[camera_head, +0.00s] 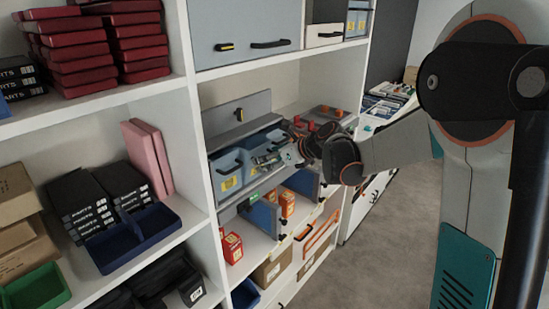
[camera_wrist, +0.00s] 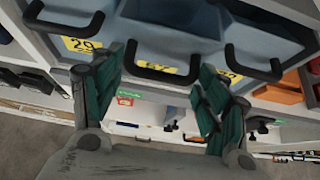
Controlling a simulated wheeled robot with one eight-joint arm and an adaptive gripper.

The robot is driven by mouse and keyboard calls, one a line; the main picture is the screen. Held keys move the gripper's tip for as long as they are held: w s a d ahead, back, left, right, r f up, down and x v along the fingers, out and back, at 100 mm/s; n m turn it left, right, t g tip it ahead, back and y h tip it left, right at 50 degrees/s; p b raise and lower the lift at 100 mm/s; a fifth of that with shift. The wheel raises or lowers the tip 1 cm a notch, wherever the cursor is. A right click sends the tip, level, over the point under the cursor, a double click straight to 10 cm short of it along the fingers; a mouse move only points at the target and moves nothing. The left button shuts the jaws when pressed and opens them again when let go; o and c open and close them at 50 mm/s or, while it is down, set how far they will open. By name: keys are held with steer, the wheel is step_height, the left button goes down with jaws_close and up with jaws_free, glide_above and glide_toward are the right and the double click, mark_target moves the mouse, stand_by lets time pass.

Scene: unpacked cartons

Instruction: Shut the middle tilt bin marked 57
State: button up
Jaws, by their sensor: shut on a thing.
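A row of blue-grey tilt bins sits on the shelf unit, with black loop handles and yellow labels. In the wrist view the left bin (camera_wrist: 68,20) is marked 29. The middle bin (camera_wrist: 170,38) is in the centre; its handle (camera_wrist: 168,74) covers most of its yellow label, so I cannot read the number. The right bin (camera_wrist: 255,42) has a partly hidden label.
Below the bins are orange boxes (camera_head: 287,204) and a red box (camera_head: 232,248) on a lower shelf. A grey cabinet front (camera_head: 245,35) is above. A blue tray (camera_head: 135,238) stands on the left shelves. The floor (camera_head: 375,245) to the right is clear.

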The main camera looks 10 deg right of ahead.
mark_target(260, 152)
steer(key=shift+w+a+r+g+h+p, duration=0.4)
steer(key=shift+w+a+r+g+p, duration=0.05)
steer(key=shift+w+a+g, duration=0.1)
steer(key=shift+w+a+r, duration=0.25)
steer(key=shift+w+a, duration=0.1)
steer(key=shift+w, duration=0.25)
steer(key=shift+w+r, duration=0.1)
steer(key=shift+w, duration=0.05)
steer(key=o, duration=1.2)
steer(key=shift+a, duration=0.2)
steer(key=shift+s+d, duration=0.2)
steer(key=shift+d, duration=0.05)
steer(key=v, duration=1.1)
steer(key=shift+s+d+r, duration=0.1)
steer(key=shift+s+r, duration=0.1)
steer(key=shift+s, duration=0.05)
